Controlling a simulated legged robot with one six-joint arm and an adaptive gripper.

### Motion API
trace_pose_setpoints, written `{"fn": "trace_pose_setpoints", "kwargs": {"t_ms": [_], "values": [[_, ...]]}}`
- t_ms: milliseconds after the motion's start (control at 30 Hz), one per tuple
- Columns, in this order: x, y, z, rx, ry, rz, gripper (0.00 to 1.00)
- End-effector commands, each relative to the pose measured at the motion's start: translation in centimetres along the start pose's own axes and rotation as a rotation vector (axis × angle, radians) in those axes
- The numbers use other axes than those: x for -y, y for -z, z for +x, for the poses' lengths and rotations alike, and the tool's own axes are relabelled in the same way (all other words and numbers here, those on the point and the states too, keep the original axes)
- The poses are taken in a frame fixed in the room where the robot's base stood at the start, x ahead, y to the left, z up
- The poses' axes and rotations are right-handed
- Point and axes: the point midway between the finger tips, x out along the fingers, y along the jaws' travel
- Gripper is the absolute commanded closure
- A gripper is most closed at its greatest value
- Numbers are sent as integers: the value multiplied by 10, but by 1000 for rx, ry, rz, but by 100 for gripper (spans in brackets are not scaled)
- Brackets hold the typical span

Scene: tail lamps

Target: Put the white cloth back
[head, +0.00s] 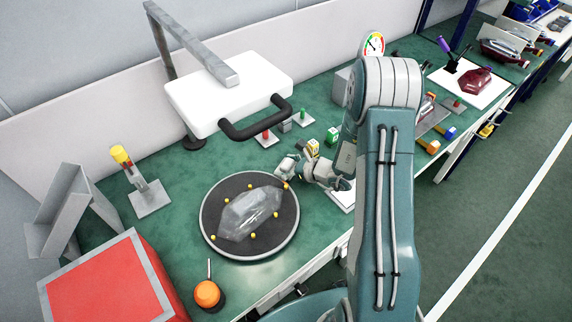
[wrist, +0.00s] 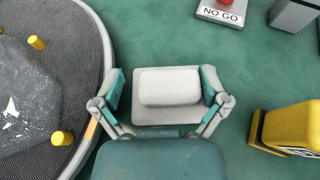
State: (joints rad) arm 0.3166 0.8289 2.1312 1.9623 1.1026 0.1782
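The white cloth (wrist: 168,86) shows in the wrist view as a pale folded pad with a thicker raised middle, above the green tabletop. My gripper (wrist: 163,88) is open, with one finger on each side of the cloth. A narrow gap shows at the left finger, and the right finger is very close to the cloth's edge. I cannot tell how high the cloth is. In the head view my gripper (head: 288,169) is low over the bench, just right of the round turntable (head: 206,232).
A grey faceted lamp (head: 250,213) lies on the turntable among yellow pegs. A yellow block (wrist: 290,128) stands right of my gripper, and a NO GO base (wrist: 222,13) is beyond it. A white panel with a black handle (head: 225,95) overhangs behind. A red-topped box (head: 105,285) is front left.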

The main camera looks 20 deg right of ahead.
Motion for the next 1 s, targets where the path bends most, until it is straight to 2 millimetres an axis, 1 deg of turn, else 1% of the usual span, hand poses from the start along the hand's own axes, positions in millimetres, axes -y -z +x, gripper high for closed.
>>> {"fn": "trace_pose_setpoints", "kwargs": {"t_ms": [200,467,533,667,900,1000], "values": [[3,1,-3,5,-1,4,0],[1,-2,-2,2,0,1,0],[1,-2,-8,1,2,1,0],[2,-2,-32,2,5,2,0],[4,-1,-84,4,5,4,0],[3,-1,-102,3,5,4,0]]}}
